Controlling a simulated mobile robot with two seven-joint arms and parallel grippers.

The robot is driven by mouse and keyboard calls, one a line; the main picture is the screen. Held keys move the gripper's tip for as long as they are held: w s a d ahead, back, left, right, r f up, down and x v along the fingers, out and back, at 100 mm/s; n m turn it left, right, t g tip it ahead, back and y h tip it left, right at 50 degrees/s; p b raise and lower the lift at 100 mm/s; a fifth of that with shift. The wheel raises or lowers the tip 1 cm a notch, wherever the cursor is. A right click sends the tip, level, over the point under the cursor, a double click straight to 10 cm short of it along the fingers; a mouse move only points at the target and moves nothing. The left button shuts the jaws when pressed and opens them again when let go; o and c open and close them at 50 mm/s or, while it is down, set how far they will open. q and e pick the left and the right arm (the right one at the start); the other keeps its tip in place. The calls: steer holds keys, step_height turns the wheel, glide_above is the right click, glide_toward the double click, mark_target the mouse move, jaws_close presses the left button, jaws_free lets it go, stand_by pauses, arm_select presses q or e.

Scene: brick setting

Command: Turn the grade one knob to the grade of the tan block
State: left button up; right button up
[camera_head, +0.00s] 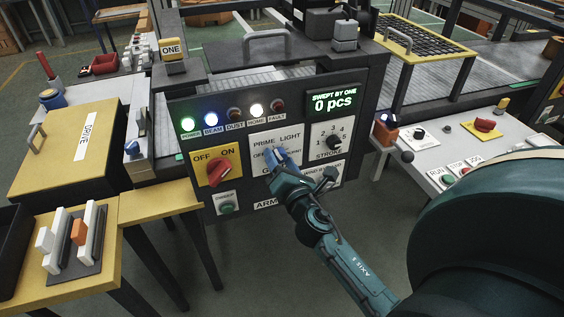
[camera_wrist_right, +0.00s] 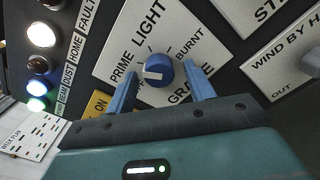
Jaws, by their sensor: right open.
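The grade knob is a round blue dial with a white pointer; it shows in the right wrist view (camera_wrist_right: 158,71). The pointer lies toward the left of that view, on the PRIME side. Its white plate (camera_wrist_right: 125,42) reads PRIME, LIGHT, BURNT and GRADE; another label is partly hidden. My right gripper (camera_wrist_right: 160,88) is open, its blue fingers on either side of the knob with gaps visible. In the head view, my right gripper (camera_head: 275,157) covers the knob. I cannot make out a clear tan block. My left gripper is not in view.
The dark panel also carries a red OFF/ON knob (camera_head: 220,172), a STROKE knob (camera_head: 333,141), lamps and a green display (camera_head: 333,101). A yellow ONE sign (camera_head: 171,49) stands above. A yellow DRIVE box (camera_head: 77,145) is left; a control desk (camera_head: 440,145) is right.

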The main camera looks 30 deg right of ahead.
steer(key=shift+s+a+f, duration=0.1)
steer(key=shift+s, duration=0.4)
arm_select(q)
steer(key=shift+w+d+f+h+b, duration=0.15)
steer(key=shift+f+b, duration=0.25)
steer(key=shift+b, duration=0.5)
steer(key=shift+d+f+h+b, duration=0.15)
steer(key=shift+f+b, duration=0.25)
steer(key=shift+b, duration=0.45)
arm_select(e)
steer(key=v, duration=1.2)
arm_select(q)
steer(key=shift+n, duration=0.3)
arm_select(e)
steer(key=shift+s, duration=0.1)
